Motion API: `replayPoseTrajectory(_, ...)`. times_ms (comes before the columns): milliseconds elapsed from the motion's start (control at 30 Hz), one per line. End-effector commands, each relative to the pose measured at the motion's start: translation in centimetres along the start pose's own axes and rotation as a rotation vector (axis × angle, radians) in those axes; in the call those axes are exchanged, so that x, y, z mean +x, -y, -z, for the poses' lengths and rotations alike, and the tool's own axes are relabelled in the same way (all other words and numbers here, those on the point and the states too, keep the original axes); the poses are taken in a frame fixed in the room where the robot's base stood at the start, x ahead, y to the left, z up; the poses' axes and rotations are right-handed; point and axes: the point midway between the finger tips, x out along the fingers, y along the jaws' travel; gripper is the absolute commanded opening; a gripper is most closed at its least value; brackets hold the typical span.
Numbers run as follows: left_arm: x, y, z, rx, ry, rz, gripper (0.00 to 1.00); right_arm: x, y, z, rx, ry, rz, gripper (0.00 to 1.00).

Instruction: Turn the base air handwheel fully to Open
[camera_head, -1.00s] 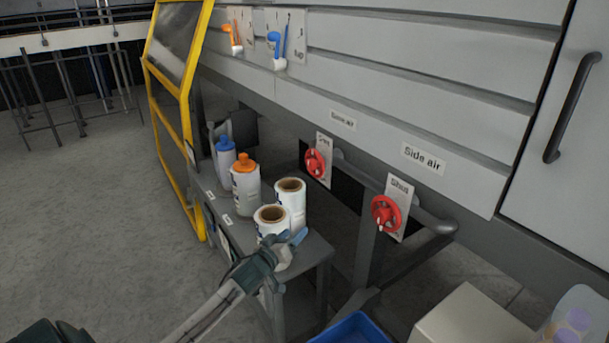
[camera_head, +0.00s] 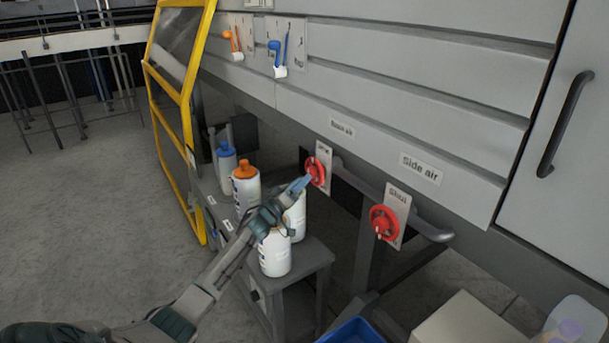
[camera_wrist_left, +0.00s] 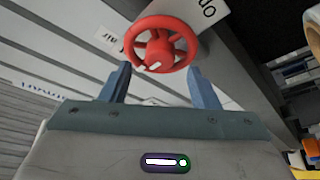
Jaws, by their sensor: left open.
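The base air handwheel (camera_head: 316,171) is the red wheel farther left on the machine, under a small label (camera_head: 342,128) that is blurred. My left gripper (camera_head: 301,185) is at its near left side in the head view. In the left wrist view the red wheel (camera_wrist_left: 160,44) lies ahead, between and just beyond the two open blue fingertips (camera_wrist_left: 158,80). The fingers look apart from the rim; contact cannot be told. A white mark shows on the wheel's lower part. My right gripper is not in view.
A second red handwheel (camera_head: 384,223) labelled "Side air" (camera_head: 421,169) sits to the right. A blue bin (camera_head: 352,331) and a pale box (camera_head: 470,322) are at the front.

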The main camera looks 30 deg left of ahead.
Motion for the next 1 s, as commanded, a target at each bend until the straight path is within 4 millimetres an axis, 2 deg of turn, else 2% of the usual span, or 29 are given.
replayPoseTrajectory(33,0.8,-0.1,0.2,-0.001,-0.002,0.001,0.55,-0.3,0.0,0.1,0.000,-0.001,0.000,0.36)
replayPoseTrajectory(200,2.3,0.0,0.1,-0.001,-0.001,0.000,0.55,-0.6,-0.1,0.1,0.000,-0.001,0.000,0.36)
replayPoseTrajectory(567,2.8,0.0,0.0,0.001,0.000,0.000,0.55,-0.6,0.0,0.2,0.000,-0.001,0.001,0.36)
replayPoseTrajectory(600,2.8,0.0,0.0,0.001,0.000,0.000,0.54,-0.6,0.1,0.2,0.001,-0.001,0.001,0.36)
replayPoseTrajectory(800,2.8,0.0,0.0,0.001,0.000,0.001,0.14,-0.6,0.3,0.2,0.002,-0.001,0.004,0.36)
replayPoseTrajectory(833,2.8,0.0,0.0,0.001,0.000,0.001,0.11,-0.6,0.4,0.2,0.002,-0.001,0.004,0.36)
replayPoseTrajectory(1000,2.7,0.1,-0.1,0.006,0.000,-0.001,0.11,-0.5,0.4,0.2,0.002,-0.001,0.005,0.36)
